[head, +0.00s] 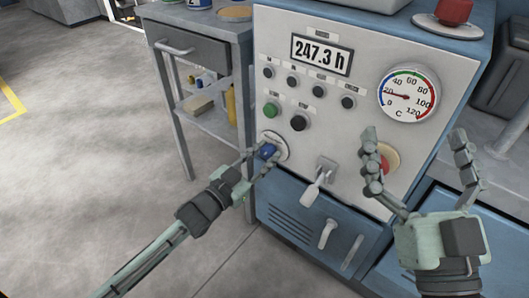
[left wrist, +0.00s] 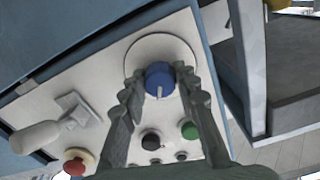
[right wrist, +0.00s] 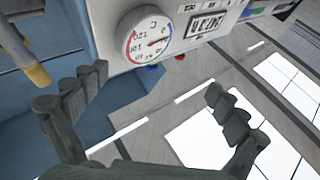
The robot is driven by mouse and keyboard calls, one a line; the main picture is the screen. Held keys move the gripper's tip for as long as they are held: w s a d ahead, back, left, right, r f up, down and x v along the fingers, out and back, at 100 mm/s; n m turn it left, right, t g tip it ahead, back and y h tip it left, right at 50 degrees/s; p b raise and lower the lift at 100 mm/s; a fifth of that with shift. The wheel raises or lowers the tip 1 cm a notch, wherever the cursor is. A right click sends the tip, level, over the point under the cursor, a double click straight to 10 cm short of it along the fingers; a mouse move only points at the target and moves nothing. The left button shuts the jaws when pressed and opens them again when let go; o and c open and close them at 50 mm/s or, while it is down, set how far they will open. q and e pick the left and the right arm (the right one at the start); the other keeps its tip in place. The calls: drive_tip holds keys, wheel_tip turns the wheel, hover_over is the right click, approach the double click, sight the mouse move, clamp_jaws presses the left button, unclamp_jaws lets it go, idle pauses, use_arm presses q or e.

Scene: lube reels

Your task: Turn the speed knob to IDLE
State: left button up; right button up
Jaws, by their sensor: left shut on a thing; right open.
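The speed knob (head: 267,151) is a blue knob on a round pale dial plate (head: 282,146) at the lower left of the grey control panel (head: 330,120). My left gripper (head: 263,158) is shut on it, with a finger on either side. In the left wrist view the blue knob (left wrist: 160,80) sits between the fingertips, and a white pointer line shows on its face. The dial's lettering cannot be read. My right gripper (head: 418,150) is open and empty in front of the panel's right side, partly covering a red button (head: 384,163).
A green button (head: 271,110) and a black button (head: 299,122) sit just above the knob. A lever handle (head: 315,188) sticks out to its right. A gauge (head: 407,94) and a display (head: 321,55) are higher up. A shelf cart (head: 208,75) stands left.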

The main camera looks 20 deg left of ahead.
use_arm(q)
drive_tip(key=shift+r+n+p, duration=0.2)
drive_tip(key=shift+n+p, duration=0.7)
drive_tip(key=shift+p, duration=0.1)
drive_tip(key=shift+n+p, duration=1)
drive_tip(key=shift+n, duration=0.1)
use_arm(e)
drive_tip(key=d+f+g+h, duration=0.3)
drive_tip(key=f+g, duration=0.1)
drive_tip(key=f, duration=0.4)
drive_tip(key=d+f+g+h, duration=0.2)
drive_tip(key=d+f+g, duration=0.25)
drive_tip(key=f, duration=0.35)
use_arm(q)
drive_tip(key=shift+n+p, duration=0.8)
drive_tip(key=shift+n, duration=0.4)
drive_tip(key=n+p, duration=0.1)
drive_tip(key=n, duration=0.2)
drive_tip(key=shift+d+f+n, duration=0.1)
drive_tip(key=shift+f+n, duration=0.05)
drive_tip(key=shift+n, duration=0.15)
drive_tip(key=shift+n+p, duration=0.35)
drive_tip(key=shift+n, duration=0.35)
use_arm(e)
drive_tip(key=s+d+f+m+g+h, duration=0.2)
drive_tip(key=s+d+f+g+h, duration=0.2)
drive_tip(key=s+d+f+g, duration=0.5)
drive_tip(key=shift+s+d+f, duration=0.3)
drive_tip(key=shift+s+d, duration=0.95)
drive_tip(key=shift+s, duration=0.5)
